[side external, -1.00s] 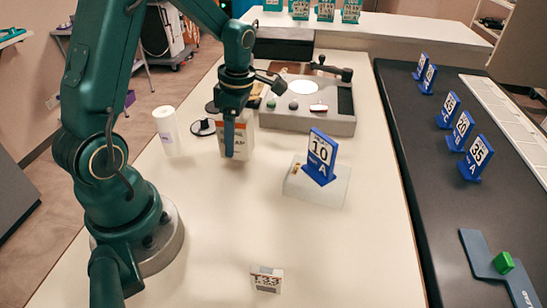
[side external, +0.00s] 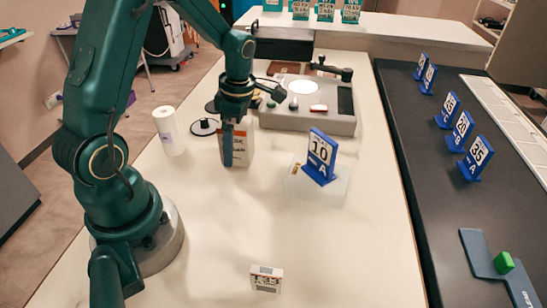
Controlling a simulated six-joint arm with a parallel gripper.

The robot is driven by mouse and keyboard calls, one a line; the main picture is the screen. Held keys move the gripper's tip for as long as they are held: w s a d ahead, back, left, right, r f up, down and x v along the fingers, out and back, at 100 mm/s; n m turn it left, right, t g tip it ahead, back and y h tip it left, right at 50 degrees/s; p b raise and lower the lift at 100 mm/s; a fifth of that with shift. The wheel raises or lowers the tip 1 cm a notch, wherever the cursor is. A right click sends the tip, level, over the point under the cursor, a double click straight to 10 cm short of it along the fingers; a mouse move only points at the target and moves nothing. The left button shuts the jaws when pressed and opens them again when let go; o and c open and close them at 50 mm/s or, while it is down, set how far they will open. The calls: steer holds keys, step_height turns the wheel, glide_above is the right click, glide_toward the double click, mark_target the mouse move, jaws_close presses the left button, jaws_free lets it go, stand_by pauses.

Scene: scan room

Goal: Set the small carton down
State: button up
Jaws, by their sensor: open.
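A white carton with an orange top band and dark print (side external: 242,146) is upright at my gripper (side external: 231,151), on the pale table. One green finger covers its left part, and the other finger is hidden. My gripper is open around or beside the carton; I cannot tell whether either finger touches it. The carton's base appears to be at the table, but any small gap is too fine to see. A smaller white printed box (side external: 266,279) stands at the front of the table, away from my gripper.
A white roll (side external: 168,131) stands left of the carton. A blue number 10 sign (side external: 321,155) stands on a clear block (side external: 304,188) to the right. A grey scanner unit (side external: 345,122) is behind. The front middle table is mostly clear.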

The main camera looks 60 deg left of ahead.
steer(key=r, duration=0.7)
steer(key=w+d+r, duration=0.1)
steer(key=r, duration=0.3)
steer(key=shift+r, duration=0.4)
steer(key=shift+d+r, duration=0.2)
steer(key=shift+r, duration=0.05)
steer(key=s+d+r+m+t, duration=0.1)
steer(key=s+d+m+t, duration=0.2)
steer(key=m, duration=1)
steer(key=s+d+m+t+h, duration=0.1)
steer(key=s+d+m+t, duration=0.2)
steer(key=s+d+m, duration=0.3)
steer(key=shift+s+d+r+m+t, duration=0.35)
steer(key=shift+d+m, duration=1.25)
steer(key=shift+m, duration=2.2)
